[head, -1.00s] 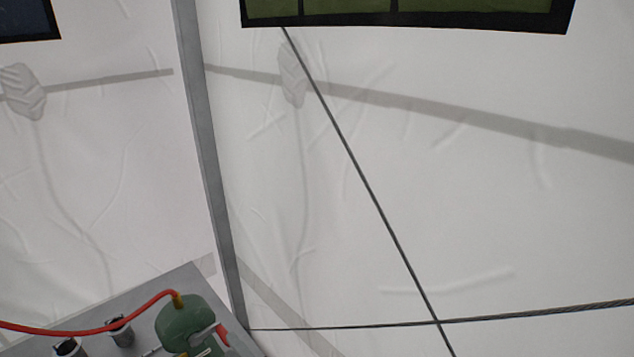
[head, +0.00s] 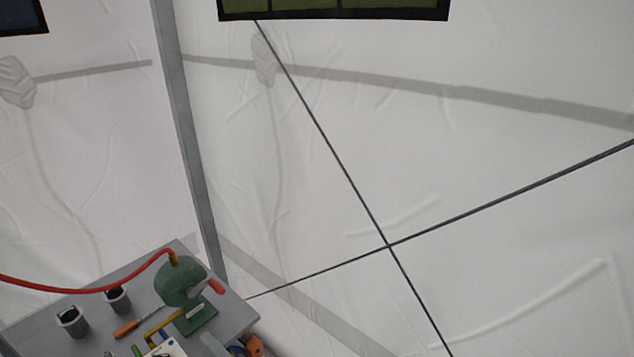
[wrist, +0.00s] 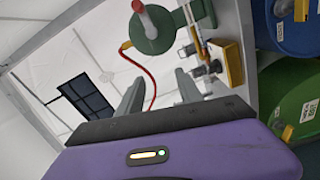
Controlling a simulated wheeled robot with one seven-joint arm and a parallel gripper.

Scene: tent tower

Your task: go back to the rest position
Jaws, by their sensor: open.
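My gripper (wrist: 158,95) shows in the wrist view with its two grey fingers apart and nothing between them. Past the fingertips is a grey bench top (wrist: 222,15) with a green round device (wrist: 160,30) on it. A red hose (wrist: 146,72) runs from this device. My gripper is not in the head view. There the same green device (head: 178,285) stands on the grey table (head: 35,335) at the lower left, with the red hose (head: 95,289) running off to the left edge.
Two grey cups (head: 72,320), an orange-handled tool (head: 126,328) and other small items lie on the table. White tent walls (head: 500,220), a grey pole (head: 186,140) and crossing dark cords (head: 388,245) fill the head view. Blue (wrist: 293,25) and green drums (wrist: 300,118) stand at right in the wrist view.

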